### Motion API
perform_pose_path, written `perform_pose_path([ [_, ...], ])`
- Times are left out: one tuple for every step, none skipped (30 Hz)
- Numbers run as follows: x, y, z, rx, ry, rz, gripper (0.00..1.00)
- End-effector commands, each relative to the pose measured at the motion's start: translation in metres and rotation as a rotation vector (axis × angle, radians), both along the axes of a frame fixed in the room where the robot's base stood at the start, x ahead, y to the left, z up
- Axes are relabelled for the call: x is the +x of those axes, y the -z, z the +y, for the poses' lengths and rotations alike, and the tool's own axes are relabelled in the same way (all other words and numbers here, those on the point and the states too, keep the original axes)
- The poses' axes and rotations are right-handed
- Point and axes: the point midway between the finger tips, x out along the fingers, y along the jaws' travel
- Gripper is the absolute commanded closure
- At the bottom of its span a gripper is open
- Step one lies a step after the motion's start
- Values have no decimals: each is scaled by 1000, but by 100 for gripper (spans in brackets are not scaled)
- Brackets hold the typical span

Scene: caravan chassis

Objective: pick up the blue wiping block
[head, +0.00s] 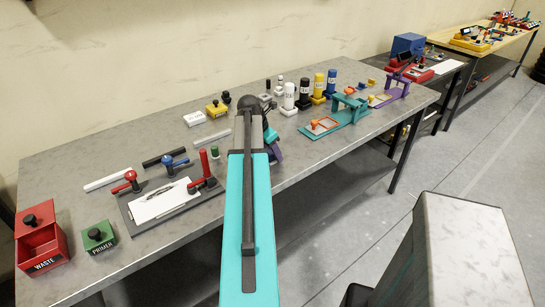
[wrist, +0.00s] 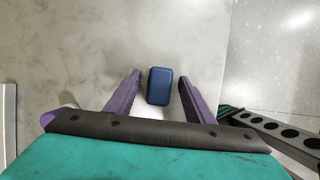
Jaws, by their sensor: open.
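The blue wiping block (wrist: 159,87) shows in the wrist view as a small dark blue box with rounded corners, over the grey table top. My gripper (wrist: 160,76) is open, with its two purple fingers on either side of the block. A gap shows between the block and each finger, and I cannot tell how far below the fingertips it is. In the head view my arm covers much of this spot, and I cannot make out the block for certain.
The grey table (head: 85,158) has an edge close to the right of the block. In the head view, a clipboard tray (head: 170,203), red waste bin (head: 40,240) and green primer box (head: 98,237) stand left. Bottles (head: 289,97) and a teal fixture (head: 345,115) stand right.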

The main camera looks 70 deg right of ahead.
Motion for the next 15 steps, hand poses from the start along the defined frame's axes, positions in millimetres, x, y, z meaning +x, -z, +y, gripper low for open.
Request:
perform_pose_path([
  [0, 0, 0, 0, 0, 0, 52],
  [0, 0, 0, 0, 0, 0, 52],
  [0, 0, 0, 0, 0, 0, 52],
  [0, 0, 0, 0, 0, 0, 52],
  [0, 0, 0, 0, 0, 0, 52],
  [0, 0, 0, 0, 0, 0, 52],
  [0, 0, 0, 0, 0, 0, 52],
  [0, 0, 0, 0, 0, 0, 52],
  [0, 0, 0, 0, 0, 0, 52],
  [0, 0, 0, 0, 0, 0, 52],
  [0, 0, 0, 0, 0, 0, 53],
  [0, 0, 0, 0, 0, 0, 60],
  [0, 0, 0, 0, 0, 0, 65],
  [0, 0, 0, 0, 0, 0, 70],
  [0, 0, 0, 0, 0, 0, 77],
])
